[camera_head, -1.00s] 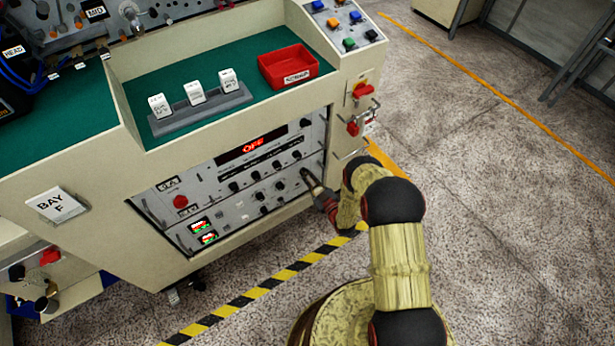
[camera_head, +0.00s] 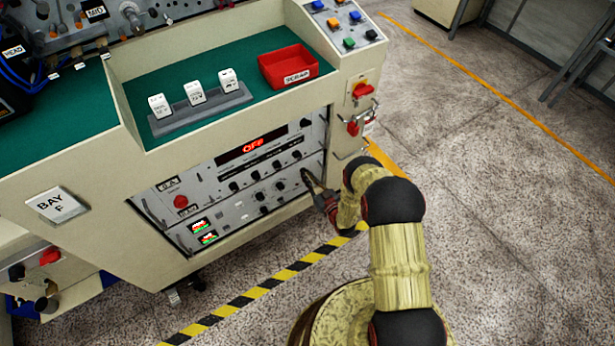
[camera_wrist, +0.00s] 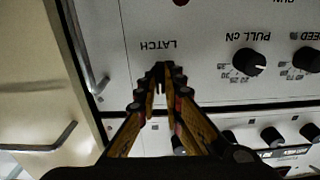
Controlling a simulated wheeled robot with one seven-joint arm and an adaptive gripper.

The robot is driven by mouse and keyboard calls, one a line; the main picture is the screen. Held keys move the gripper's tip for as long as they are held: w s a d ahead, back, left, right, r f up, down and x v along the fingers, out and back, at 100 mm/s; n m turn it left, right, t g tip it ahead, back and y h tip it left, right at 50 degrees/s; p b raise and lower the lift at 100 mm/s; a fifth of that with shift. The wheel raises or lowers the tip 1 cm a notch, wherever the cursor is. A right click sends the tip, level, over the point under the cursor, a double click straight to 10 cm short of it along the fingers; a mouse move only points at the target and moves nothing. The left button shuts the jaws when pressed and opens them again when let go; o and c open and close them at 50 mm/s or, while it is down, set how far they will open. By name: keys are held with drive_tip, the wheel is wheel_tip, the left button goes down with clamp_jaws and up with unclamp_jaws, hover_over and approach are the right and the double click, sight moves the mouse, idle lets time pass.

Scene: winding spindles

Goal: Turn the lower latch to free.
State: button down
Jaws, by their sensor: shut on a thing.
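My gripper (camera_wrist: 160,72) is shut at the panel face, its fingertips closed around a small latch just beside the printed word LATCH. The fingertips hide nearly all of the latch, so I cannot tell which way it points. The wrist picture shows the panel lettering upside down. In the head view my gripper (camera_head: 308,178) reaches the right end of the lower grey panel (camera_head: 235,212), below the unit with the red lit display (camera_head: 253,147). The latch itself is too small to make out there.
A black knob marked PULL cN (camera_wrist: 248,62) sits close to my fingers in the wrist view. A metal handle (camera_wrist: 92,80) stands out near the panel edge. On the bench top are a red scrap tray (camera_head: 288,68) and white blocks. The floor to the right is clear.

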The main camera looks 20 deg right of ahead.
drive_tip(key=shift+f, duration=0.1)
drive_tip(key=c, duration=2)
unclamp_jaws()
drive_tip(key=shift+o, duration=0.4)
drive_tip(key=v, duration=1.2)
